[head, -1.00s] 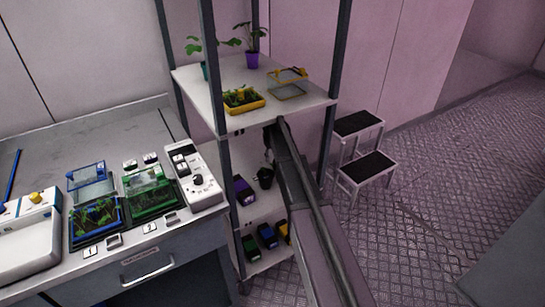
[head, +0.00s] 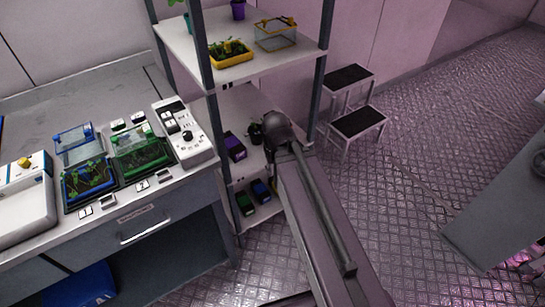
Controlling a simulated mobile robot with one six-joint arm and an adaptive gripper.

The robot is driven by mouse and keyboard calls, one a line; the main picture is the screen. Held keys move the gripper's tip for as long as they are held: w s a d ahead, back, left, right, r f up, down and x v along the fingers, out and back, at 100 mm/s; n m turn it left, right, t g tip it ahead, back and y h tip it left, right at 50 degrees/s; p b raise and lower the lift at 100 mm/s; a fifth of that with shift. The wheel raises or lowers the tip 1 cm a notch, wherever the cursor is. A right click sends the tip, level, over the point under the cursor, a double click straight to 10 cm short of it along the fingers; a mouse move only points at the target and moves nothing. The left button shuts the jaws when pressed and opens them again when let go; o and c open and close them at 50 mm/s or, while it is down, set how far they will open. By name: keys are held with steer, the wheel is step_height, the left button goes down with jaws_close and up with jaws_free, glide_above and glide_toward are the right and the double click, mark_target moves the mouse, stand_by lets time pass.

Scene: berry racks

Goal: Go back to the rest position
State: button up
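My arm reaches forward from the lower right of the head view toward the rack (head: 170,32). Its far end, a dark rounded joint, is in front of the rack's middle shelf. My gripper does not show; it is hidden behind the arm or out of view, so I cannot see whether it holds anything. On the top shelf are a yellow tray of seedlings (head: 231,54) and a clear yellow-edged cover (head: 276,34). A purple box (head: 234,147) and a black pot (head: 255,134) are on the middle shelf, close to the arm's end.
Left is a bench with a blue seedling tray (head: 88,180), a green one (head: 143,157) and a control box (head: 184,134). A step stool (head: 357,122) stands right of the rack. A grey surface (head: 495,215) is at the right edge. Open floor lies between.

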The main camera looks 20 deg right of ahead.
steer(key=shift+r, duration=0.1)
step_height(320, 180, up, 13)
steer(key=p, duration=1.3)
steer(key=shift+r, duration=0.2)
stand_by(0.5)
